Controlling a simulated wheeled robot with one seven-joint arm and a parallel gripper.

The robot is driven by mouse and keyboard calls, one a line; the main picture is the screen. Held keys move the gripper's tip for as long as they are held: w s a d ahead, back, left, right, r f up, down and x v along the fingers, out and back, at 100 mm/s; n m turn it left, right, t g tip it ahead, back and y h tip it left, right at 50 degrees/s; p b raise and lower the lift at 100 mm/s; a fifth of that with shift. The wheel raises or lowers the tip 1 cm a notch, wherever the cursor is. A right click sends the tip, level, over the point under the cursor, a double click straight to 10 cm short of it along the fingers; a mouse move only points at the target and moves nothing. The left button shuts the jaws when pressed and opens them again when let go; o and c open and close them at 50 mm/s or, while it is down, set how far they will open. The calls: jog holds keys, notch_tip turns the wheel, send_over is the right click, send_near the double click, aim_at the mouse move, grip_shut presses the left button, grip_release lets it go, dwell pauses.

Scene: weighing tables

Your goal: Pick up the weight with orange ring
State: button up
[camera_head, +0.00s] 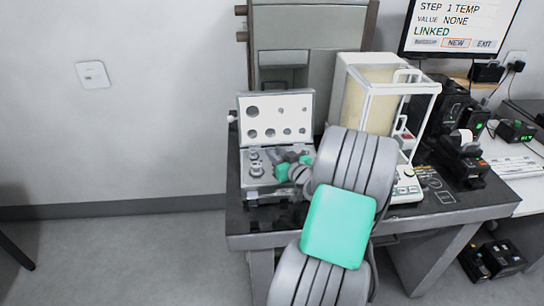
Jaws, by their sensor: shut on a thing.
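The weight case (278,96) stands open on the dark table, its white lid upright at the back. A few metal weights (256,168) show in the left part of its tray. My gripper (284,169) is low over the right part of the tray, shut on a weight. The held weight is mostly hidden by the fingers and my arm. No orange ring can be made out, and I cannot tell whether the held weight is clear of the tray.
A balance with a clear glass housing (372,98) stands right of the case, partly behind my arm. Black devices (462,158) and a monitor (458,28) are further right. The table's front edge (440,222) is below.

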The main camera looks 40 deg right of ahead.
grip_shut()
dwell(0.3)
